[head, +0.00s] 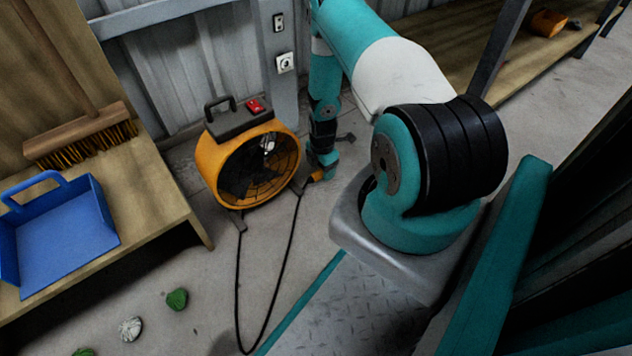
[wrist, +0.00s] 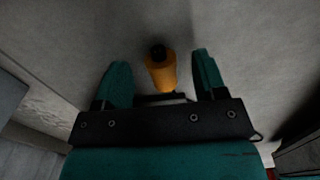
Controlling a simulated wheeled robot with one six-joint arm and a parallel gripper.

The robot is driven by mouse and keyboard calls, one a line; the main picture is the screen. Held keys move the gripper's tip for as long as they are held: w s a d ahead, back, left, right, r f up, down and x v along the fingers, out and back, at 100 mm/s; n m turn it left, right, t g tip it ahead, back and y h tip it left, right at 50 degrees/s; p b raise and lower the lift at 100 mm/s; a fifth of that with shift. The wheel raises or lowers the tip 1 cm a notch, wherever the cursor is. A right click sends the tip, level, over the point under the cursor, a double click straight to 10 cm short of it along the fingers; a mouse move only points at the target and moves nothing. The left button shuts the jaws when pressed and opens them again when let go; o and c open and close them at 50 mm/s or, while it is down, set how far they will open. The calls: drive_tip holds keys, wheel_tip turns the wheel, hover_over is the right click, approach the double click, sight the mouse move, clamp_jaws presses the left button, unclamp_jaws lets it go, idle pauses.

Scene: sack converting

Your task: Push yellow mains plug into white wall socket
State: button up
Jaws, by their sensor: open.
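The yellow mains plug (wrist: 160,74) is between the two teal fingers of my gripper (wrist: 161,62) in the wrist view, with a visible gap on each side. Its dark end points away from the gripper body. In the head view the plug (head: 317,176) shows small beside my lowered gripper (head: 326,172), low over the floor and partly hidden by it. My gripper is open and holds nothing. The white wall socket (head: 285,63) is on the grey wall post, above and left of the gripper in the head view. The socket is out of the wrist view.
An orange fan (head: 250,165) with a black handle and red switch stands left of my gripper. A black cable (head: 285,262) loops over the floor. A bench with a blue dustpan (head: 65,235) and broom (head: 80,135) is at left.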

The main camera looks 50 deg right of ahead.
wheel_tip(320, 180, down, 2)
drive_tip(key=shift+f+b, duration=0.1)
drive_tip(key=shift+b, duration=0.2)
drive_tip(key=shift+r, duration=0.2)
drive_tip(key=c, duration=1)
drive_tip(key=shift+r, duration=0.1)
